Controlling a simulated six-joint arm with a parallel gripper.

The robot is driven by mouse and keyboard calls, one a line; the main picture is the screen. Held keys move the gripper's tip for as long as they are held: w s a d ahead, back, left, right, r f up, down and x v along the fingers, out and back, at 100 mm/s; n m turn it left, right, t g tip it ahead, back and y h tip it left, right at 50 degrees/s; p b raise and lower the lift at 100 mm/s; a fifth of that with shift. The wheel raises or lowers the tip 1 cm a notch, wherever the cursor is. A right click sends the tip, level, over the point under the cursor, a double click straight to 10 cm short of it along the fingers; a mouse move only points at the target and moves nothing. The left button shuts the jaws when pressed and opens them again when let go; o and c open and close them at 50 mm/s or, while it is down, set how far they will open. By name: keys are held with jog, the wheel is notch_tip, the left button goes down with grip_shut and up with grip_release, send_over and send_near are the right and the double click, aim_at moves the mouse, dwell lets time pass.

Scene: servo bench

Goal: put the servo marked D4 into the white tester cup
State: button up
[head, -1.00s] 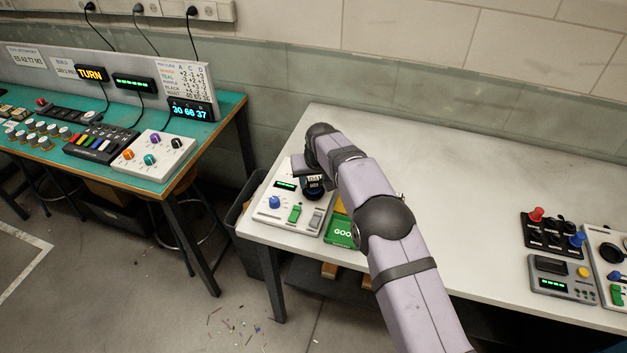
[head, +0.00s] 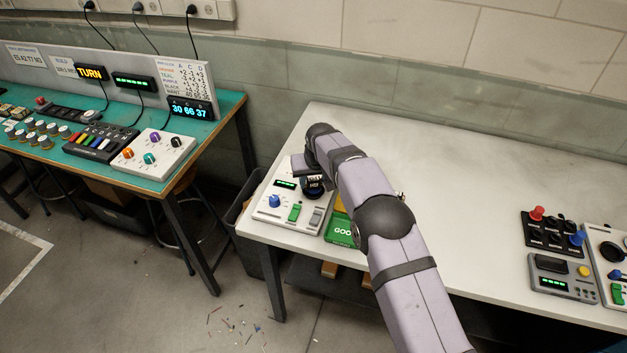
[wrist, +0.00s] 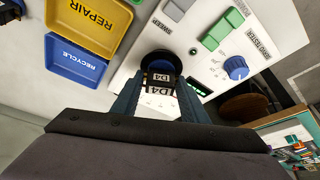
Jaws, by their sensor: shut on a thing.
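The servo marked D4 (wrist: 161,100) is between the fingers of my gripper (wrist: 158,86) in the wrist view, its D4 labels facing the camera. My gripper is shut on it. The white tester (head: 268,212) stands at the left end of the pale bench. Its dark round cup (wrist: 157,58) shows just beyond the servo in the wrist view. The servo's far end is at the cup; I cannot tell how deep it sits. In the head view my arm partly covers the servo (head: 314,185) at the tester's back right.
The tester carries a blue knob (head: 274,201) and a green switch (head: 294,212). A yellow REPAIR tray (wrist: 88,22) and a blue RECYCLE tray (wrist: 75,62) lie beside it. A green tray (head: 339,231) is at the front edge.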

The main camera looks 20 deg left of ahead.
dwell(0.3)
jog(key=o, duration=1.1)
jog(key=shift+r, duration=0.1)
jog(key=shift+p+v, duration=0.95)
jog(key=shift+v, duration=1.45)
notch_tip(320, 180, up, 4)
jog(key=p, duration=0.3)
